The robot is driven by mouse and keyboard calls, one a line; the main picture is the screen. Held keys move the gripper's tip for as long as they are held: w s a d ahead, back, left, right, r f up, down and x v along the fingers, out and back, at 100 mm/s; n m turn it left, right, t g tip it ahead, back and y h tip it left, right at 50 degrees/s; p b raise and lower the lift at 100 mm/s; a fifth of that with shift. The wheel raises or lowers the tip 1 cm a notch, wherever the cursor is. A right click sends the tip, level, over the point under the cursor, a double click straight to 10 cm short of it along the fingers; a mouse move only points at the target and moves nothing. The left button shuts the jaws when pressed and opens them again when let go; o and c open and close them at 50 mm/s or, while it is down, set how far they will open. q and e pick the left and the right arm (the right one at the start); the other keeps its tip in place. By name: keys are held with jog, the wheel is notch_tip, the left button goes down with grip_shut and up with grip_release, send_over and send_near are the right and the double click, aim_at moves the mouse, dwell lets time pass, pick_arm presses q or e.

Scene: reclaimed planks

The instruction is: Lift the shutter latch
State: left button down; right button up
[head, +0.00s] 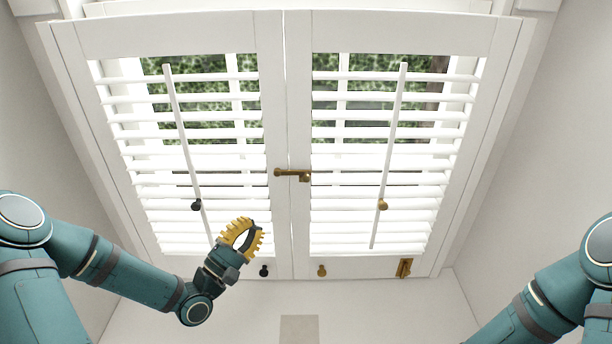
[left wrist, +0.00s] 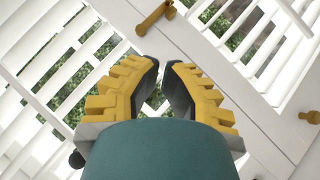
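The brass shutter latch (head: 292,174) lies nearly level across the seam between the two white shutter panels. In the left wrist view the latch (left wrist: 156,17) shows at the top, beyond my fingertips. My left gripper (head: 254,224) has yellow ribbed fingers with dark pads and is in front of the left panel, below and left of the latch. In the left wrist view its fingertips (left wrist: 163,63) stand a small gap apart, with nothing between them; they do not touch the latch. My right gripper is out of view; only part of my right arm shows at lower right.
The left panel (head: 271,100) and right panel (head: 300,100) carry white slats and long tilt rods (head: 180,130) (head: 392,140). Knobs (head: 196,205) (head: 382,204) (head: 264,270) (head: 322,271) and a brass fitting (head: 404,267) stick out from the shutters. Plain walls stand at both sides.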

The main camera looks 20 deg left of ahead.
pick_arm(q)
jog(key=shift+s, duration=0.1)
send_near(300, 173)
jog(key=w, duration=0.4)
jog(key=shift+w+a+r, duration=0.25)
jog(key=shift+w, duration=0.15)
jog(key=shift+w+d+r, duration=0.15)
jog(key=shift+d+r, duration=0.4)
jog(key=shift+d, duration=0.15)
jog(key=shift+w+d+r, duration=0.2)
jog(key=shift+d+r, duration=0.35)
jog(key=shift+d, duration=0.2)
